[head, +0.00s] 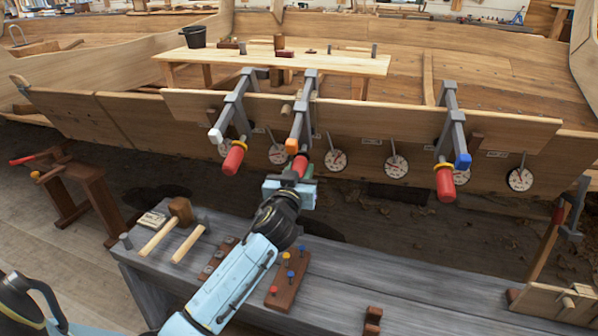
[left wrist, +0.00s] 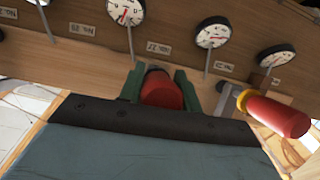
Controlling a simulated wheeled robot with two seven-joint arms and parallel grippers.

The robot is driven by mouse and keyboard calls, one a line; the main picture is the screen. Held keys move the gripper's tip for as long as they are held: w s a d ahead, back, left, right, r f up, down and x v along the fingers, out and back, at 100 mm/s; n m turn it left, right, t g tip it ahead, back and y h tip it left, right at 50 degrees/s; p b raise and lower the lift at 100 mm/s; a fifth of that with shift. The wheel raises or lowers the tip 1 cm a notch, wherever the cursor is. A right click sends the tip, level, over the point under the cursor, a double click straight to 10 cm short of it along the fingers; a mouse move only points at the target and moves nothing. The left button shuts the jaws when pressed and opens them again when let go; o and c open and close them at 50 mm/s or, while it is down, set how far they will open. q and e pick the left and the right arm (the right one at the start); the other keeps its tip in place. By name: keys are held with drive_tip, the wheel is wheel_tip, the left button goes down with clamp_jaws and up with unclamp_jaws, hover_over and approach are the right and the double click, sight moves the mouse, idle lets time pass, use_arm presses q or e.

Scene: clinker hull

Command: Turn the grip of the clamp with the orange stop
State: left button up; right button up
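The clamp with the orange stop (head: 292,145) is the middle one of three grey clamps on the hull plank. Its red grip (head: 300,164) points down towards me. My left gripper (head: 299,176) is at this grip, with its green fingers on both sides. In the left wrist view the grip (left wrist: 161,92) sits between the fingers, which appear to press on it; its lower end is hidden by the gripper body. The clamp with the white stop (head: 215,135) is to the left and the one with the blue stop (head: 462,161) to the right. My right gripper is not in view.
Several round dials, such as one dial (head: 396,166), hang along the plank. A neighbouring red grip (left wrist: 275,115) is close beside my left gripper. Below is a grey bench (head: 350,270) with a mallet (head: 180,210) and a pegged block (head: 285,285). A wooden staging board (head: 330,64) stands behind.

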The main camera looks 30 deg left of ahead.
use_arm(q)
drive_tip(key=shift+c, duration=0.8)
drive_tip(key=shift+m+y, duration=0.3)
drive_tip(key=shift+m, duration=0.1)
drive_tip(key=shift+m+g+y, duration=0.3)
drive_tip(key=shift+y, duration=0.2)
drive_tip(key=m+y+b, duration=0.1)
drive_tip(key=b, duration=0.1)
drive_tip(key=m+y+b, duration=0.1)
drive_tip(key=m, duration=0.1)
drive_tip(key=shift+a+g+y+b, duration=0.2)
drive_tip(key=shift+g+y+b, duration=0.1)
drive_tip(key=shift+y+b, duration=0.1)
drive_tip(key=shift+s+r+m, duration=0.1)
drive_tip(key=shift+r+m, duration=0.05)
drive_tip(key=shift+m, duration=0.25)
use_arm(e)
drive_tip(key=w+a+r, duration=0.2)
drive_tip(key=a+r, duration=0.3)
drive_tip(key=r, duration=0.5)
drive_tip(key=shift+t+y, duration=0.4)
